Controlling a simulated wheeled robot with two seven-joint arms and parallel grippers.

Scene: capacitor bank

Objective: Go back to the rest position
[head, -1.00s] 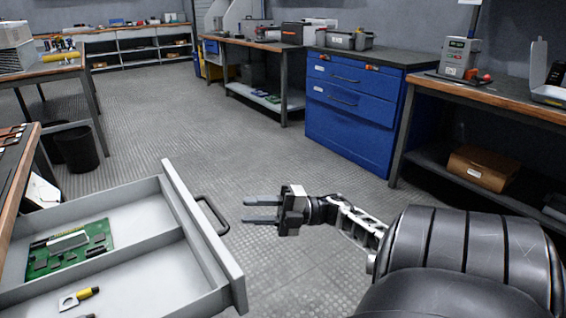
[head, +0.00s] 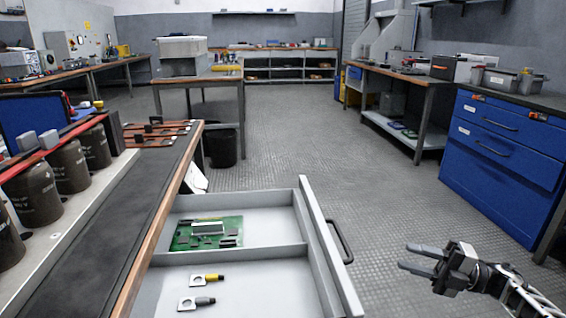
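My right gripper (head: 420,258) is in the lower right of the head view, right of the open drawer (head: 318,235) and apart from its handle (head: 342,243). Its two fingers are spread with nothing between them. My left gripper is not in view. The drawer holds a green circuit board (head: 207,234) in its far compartment. A yellow-sleeved lug (head: 207,279) and a black-sleeved lug (head: 196,303) lie in its near compartment.
A workbench (head: 95,250) with several dark capacitors (head: 68,165) in a row stands at the left. A blue cabinet (head: 500,165) stands at the right. A black bin (head: 222,149) is on the floor beyond the drawer. The floor (head: 330,130) in the middle is clear.

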